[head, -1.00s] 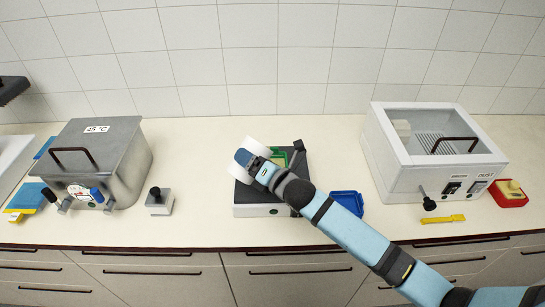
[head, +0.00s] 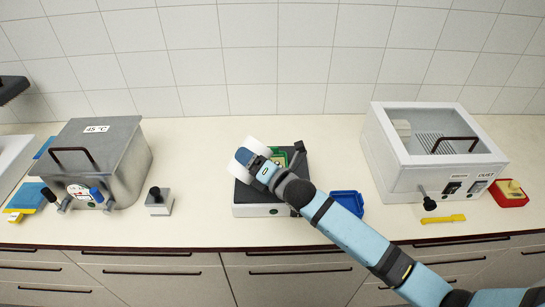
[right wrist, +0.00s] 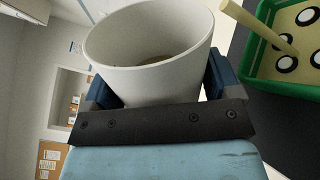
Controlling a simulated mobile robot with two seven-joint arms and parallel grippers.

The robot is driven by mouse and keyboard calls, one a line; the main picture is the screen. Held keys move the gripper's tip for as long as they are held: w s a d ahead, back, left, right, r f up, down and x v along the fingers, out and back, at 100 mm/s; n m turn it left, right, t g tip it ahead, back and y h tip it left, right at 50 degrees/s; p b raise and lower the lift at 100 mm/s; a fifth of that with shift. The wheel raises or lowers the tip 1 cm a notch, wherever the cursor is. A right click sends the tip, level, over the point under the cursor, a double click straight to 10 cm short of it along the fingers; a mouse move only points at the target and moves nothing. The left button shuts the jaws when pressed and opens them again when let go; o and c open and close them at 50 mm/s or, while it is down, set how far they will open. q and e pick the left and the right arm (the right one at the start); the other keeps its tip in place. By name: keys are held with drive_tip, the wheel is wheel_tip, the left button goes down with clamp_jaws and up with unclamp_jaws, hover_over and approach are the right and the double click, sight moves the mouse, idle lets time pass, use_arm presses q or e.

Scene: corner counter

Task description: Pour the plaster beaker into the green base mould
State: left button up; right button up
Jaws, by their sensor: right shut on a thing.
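The white plaster beaker (head: 252,145) is tilted over the green base mould (head: 281,157). My right gripper (head: 254,164) is shut on the beaker and partly covers it. In the right wrist view the beaker (right wrist: 150,45) sits between the blue fingers, with a little brownish content low inside. A cream strand (right wrist: 262,27) runs from beside the beaker's rim into the green mould (right wrist: 250,62). The mould's floor looks cream, with several dark-and-white rings. The mould lies on a dark-topped white device (head: 262,210). My left gripper is not in view.
A blue tray (head: 347,203) stands right of the device. A grey lidded bath (head: 125,165) and a small block with a black knob (head: 159,203) stand left. A white clear-topped box (head: 400,180) and a yellow tool (head: 443,219) are at right.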

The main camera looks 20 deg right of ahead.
drive_tip(key=shift+f+m, duration=0.15)
drive_tip(key=shift+m, duration=0.45)
idle(1.5)
drive_tip(key=shift+r+n, duration=0.3)
drive_tip(key=n, duration=0.2)
drive_tip(key=shift+f+n, duration=0.25)
drive_tip(key=shift+n, duration=0.05)
